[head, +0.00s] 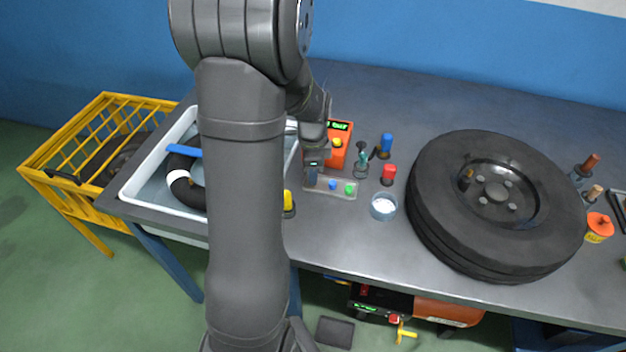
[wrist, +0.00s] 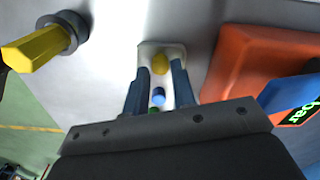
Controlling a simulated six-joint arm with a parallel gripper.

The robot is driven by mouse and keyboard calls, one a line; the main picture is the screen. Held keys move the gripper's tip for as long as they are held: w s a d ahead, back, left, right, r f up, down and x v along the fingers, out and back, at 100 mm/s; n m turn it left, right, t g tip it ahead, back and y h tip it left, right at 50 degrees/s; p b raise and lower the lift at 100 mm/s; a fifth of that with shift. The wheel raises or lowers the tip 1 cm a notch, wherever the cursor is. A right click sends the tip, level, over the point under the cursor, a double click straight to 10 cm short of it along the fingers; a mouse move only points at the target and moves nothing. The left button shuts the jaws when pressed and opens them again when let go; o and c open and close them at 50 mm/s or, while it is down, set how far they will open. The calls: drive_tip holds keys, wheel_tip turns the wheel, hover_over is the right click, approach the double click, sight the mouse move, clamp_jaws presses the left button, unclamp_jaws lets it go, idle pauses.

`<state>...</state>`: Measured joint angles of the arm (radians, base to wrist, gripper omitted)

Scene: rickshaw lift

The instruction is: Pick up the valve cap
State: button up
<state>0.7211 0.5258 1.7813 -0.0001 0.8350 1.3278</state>
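The small pale tray (head: 338,193) on the bench holds small coloured valve caps. The blue cap (head: 332,185) and green cap (head: 349,188) show in the head view, while the yellow cap is hidden there by my gripper (head: 315,178). In the wrist view, the tray (wrist: 147,50) shows the yellow cap (wrist: 159,64) at its far end, with the blue cap (wrist: 158,97) closer and the green cap (wrist: 153,110) mostly hidden. My gripper (wrist: 159,72) is open, its dark blue fingers on either side of the caps. I see no finger touching a cap.
An orange pressure device (head: 341,140) stands just behind the tray. A yellow-handled tool (head: 288,201) stands close to its left. A red-topped item (head: 388,174), a clear cup (head: 383,207) and the big tyre (head: 445,230) are to the right. A water basin (head: 140,180) is at left.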

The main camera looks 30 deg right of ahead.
drive_tip(key=shift+f, duration=0.7)
drive_tip(key=c, duration=0.5)
drive_tip(key=shift+o, duration=0.2)
